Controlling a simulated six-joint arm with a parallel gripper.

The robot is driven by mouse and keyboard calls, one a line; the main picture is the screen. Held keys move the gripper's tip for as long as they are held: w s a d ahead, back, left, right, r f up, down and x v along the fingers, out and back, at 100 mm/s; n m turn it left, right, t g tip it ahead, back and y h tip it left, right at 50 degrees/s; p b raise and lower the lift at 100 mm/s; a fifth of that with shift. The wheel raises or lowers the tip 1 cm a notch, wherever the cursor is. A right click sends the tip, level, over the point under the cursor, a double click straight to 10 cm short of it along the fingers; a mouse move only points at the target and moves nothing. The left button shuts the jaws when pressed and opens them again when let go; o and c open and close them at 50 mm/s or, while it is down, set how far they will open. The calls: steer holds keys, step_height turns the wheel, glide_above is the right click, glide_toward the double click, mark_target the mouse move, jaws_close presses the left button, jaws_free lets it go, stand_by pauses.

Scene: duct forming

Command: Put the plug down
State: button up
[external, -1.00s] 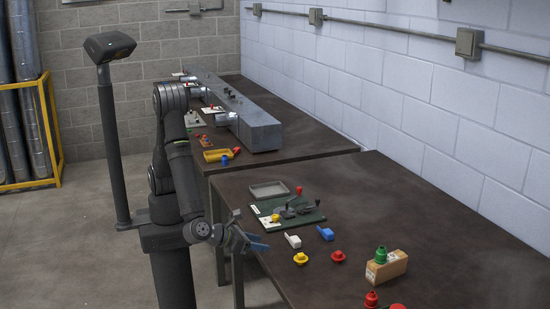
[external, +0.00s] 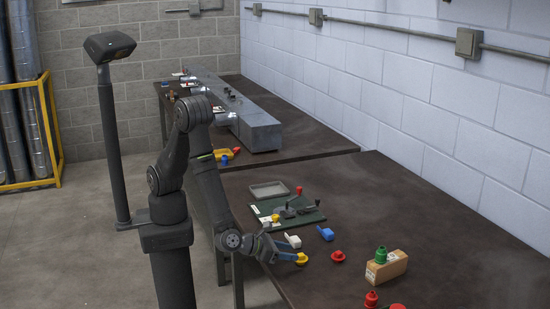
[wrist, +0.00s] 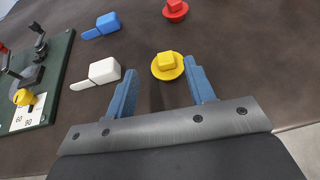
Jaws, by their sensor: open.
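A yellow plug (external: 301,258) with a round flange sits on the dark table near its front edge. In the wrist view the yellow plug (wrist: 167,66) lies at the level of my fingertips, between them and closer to the right one. My gripper (external: 289,254) is open with blue fingers, low over the table edge. In the wrist view my gripper (wrist: 160,75) holds nothing. Whether a finger touches the plug cannot be told. A red plug (external: 338,256) sits farther right, and a green plug (external: 381,254) stands on a tan block.
A white piece (external: 293,240) and a blue piece (external: 326,233) lie close by. A green board (external: 270,209) with levers is behind them, with a grey tray (external: 268,190) beyond. More red parts (external: 371,299) are at the front. The table's right side is clear.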

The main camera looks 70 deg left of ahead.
mark_target(300, 255)
steer(key=x, duration=0.5)
steer(key=shift+w+d, duration=0.1)
steer(key=shift+d, duration=0.25)
jaws_close()
